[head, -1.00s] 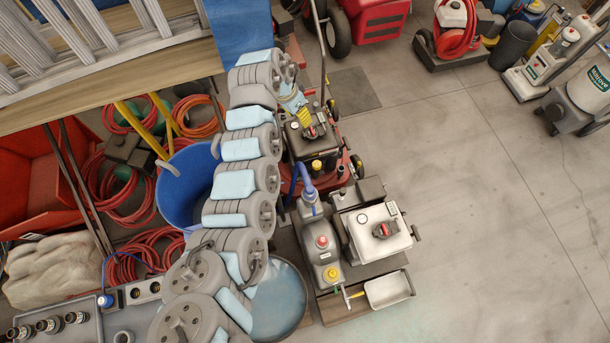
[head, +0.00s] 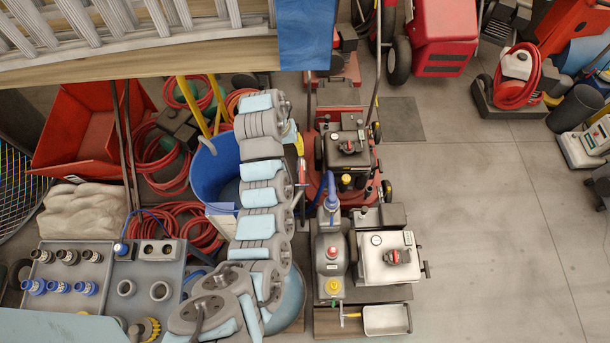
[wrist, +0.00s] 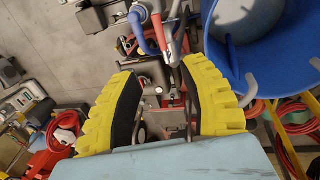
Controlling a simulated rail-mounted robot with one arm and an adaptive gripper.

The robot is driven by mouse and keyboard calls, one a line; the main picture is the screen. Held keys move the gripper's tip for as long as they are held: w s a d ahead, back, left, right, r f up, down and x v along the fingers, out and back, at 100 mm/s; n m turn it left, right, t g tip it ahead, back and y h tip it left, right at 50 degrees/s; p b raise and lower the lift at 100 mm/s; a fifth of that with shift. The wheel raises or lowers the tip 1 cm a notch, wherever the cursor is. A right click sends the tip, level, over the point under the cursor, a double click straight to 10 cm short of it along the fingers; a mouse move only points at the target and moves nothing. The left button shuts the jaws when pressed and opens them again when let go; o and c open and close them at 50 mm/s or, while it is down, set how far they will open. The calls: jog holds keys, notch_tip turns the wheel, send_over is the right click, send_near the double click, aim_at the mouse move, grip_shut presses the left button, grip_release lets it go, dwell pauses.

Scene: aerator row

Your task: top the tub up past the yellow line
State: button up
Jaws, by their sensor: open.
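The blue tub (head: 207,165) stands left of my arm in the head view, and my arm hides its right side. The wrist view shows the tub (wrist: 270,75) at upper right, with a greyish surface inside. I cannot make out a yellow line on it. My gripper (wrist: 165,100) has two yellow ribbed fingers spread wide with nothing held between them. A red lever-like handle (wrist: 175,15) and a blue hose (wrist: 140,30) show beyond the fingertips. In the head view only a bit of yellow finger (head: 300,144) shows, near the red engine machine (head: 345,145).
A pump unit with a grey tank (head: 330,250) and a white box (head: 388,257) stands right of my arm. A round basin (head: 291,300) is partly under my arm. A grey fittings tray (head: 65,265) lies left. Red hoses (head: 155,165) coil behind.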

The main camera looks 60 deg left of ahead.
jog(key=b, duration=0.3)
send_over(301, 175)
jog(key=s, duration=0.1)
notch_tip(301, 175, down, 11)
jog(key=shift+a+r, duration=0.15)
jog(key=shift+r, duration=0.05)
jog(key=shift+w+f+p, duration=0.15)
jog(key=shift+w+f, duration=0.05)
jog(key=shift+f, duration=0.7)
jog(key=shift+w+f+p, duration=0.15)
jog(key=shift+f, duration=0.7)
jog(key=shift+w+f+p, duration=0.15)
jog(key=shift+w+f, duration=0.05)
jog(key=shift+f, duration=0.7)
grip_shut()
